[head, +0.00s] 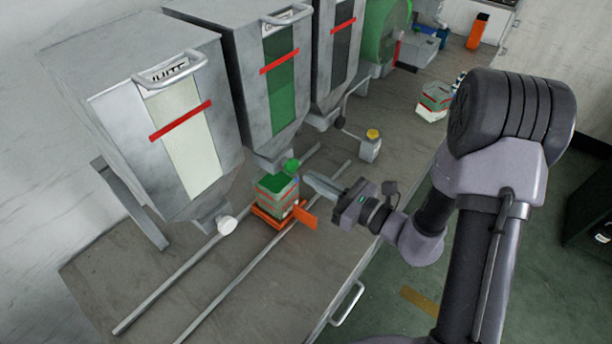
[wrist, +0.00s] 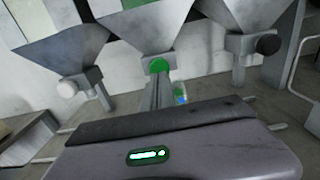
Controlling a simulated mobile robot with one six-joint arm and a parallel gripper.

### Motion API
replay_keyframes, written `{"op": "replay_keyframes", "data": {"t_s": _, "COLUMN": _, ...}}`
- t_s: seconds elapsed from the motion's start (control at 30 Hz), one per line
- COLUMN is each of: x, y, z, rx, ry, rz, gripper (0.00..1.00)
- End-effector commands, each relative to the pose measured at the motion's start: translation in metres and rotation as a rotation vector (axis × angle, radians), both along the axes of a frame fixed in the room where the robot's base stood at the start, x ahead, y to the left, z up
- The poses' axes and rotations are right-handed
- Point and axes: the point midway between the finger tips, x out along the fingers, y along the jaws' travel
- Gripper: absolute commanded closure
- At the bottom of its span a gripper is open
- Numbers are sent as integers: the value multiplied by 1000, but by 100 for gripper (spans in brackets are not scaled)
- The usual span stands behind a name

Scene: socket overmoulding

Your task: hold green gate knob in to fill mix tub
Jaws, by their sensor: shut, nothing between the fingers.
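The green gate knob (head: 291,166) sticks out below the middle hopper; it also shows in the wrist view (wrist: 159,66), straight ahead of my fingers. My gripper (head: 309,179) is shut and empty, its tips pointing at the knob and very close to it. I cannot tell whether they touch. The fingers (wrist: 160,92) partly cover the area below the knob in the wrist view. The mix tub (head: 277,195) stands under the middle hopper, with green showing at its top and pale and red bands on its side. It sits on an orange carriage (head: 304,216).
The white knob (head: 227,225) is on the left hopper and a black knob (wrist: 268,44) on the right one. Two rails (head: 222,299) run along the bench. A yellow-capped bottle (head: 371,145) and another banded tub (head: 433,99) stand farther back. The front left bench is clear.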

Motion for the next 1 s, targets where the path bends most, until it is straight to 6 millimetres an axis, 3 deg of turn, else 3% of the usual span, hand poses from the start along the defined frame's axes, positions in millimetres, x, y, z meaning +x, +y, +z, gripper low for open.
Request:
{"op": "replay_keyframes", "data": {"t_s": 0.2, "x": 15, "y": 20, "z": 0, "rx": 0, "ry": -1, "rz": 1, "gripper": 100}}
{"op": "replay_keyframes", "data": {"t_s": 0.6, "x": 19, "y": 23, "z": 0, "rx": 0, "ry": 0, "rz": -1, "gripper": 100}}
{"op": "replay_keyframes", "data": {"t_s": 0.8, "x": 29, "y": 38, "z": 1, "rx": 0, "ry": -1, "rz": 1, "gripper": 100}}
{"op": "replay_keyframes", "data": {"t_s": 1.0, "x": 31, "y": 39, "z": 1, "rx": 1, "ry": -2, "rz": -1, "gripper": 100}}
